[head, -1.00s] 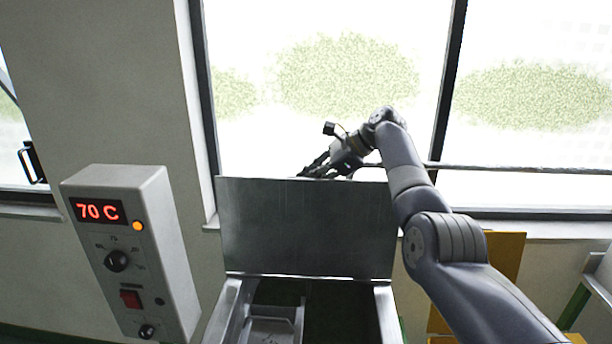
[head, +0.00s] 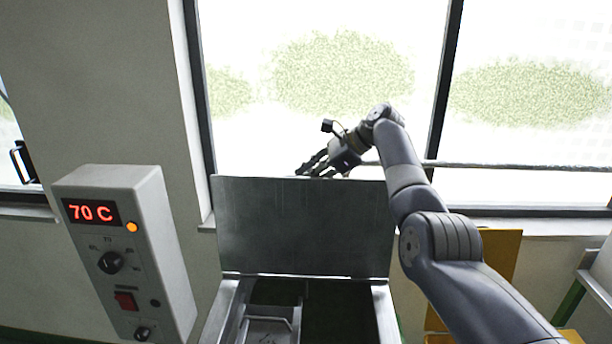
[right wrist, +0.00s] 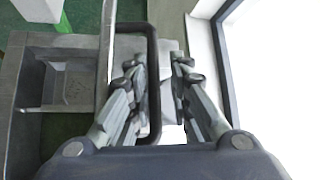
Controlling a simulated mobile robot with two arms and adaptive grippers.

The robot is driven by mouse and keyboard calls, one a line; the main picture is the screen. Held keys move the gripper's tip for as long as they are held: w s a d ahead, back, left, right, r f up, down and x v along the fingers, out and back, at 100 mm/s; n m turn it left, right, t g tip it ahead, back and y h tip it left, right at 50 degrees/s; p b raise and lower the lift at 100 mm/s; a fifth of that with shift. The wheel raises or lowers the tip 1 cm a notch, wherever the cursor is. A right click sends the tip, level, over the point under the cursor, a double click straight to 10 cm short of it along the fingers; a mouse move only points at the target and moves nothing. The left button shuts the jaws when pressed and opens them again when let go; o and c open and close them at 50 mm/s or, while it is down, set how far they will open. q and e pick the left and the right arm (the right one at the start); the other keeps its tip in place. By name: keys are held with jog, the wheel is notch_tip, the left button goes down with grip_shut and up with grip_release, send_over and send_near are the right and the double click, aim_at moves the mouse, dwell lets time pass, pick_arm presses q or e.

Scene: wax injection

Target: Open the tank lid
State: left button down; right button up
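The grey metal tank lid (head: 305,228) stands upright at the back of the tank (head: 381,312), so the tank's top is uncovered. In the right wrist view the lid shows edge-on as a thin plate (right wrist: 107,45), with its black handle (right wrist: 152,60) beside it. My right gripper (head: 308,168) is at the lid's top edge, partly behind it in the head view. In the right wrist view its fingers (right wrist: 160,75) are spread apart, with the handle bar between them and nothing clamped. My left gripper is not in view.
A grey control box (head: 128,255) reading 70 C stands left of the tank. Windows and a sill (head: 540,228) lie close behind the lid. A yellow panel (head: 503,255) stands to the right, behind my right arm.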

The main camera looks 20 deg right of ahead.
jog(key=v, duration=1.1)
jog(key=shift+d+r, duration=0.3)
jog(key=shift+w+d, duration=0.1)
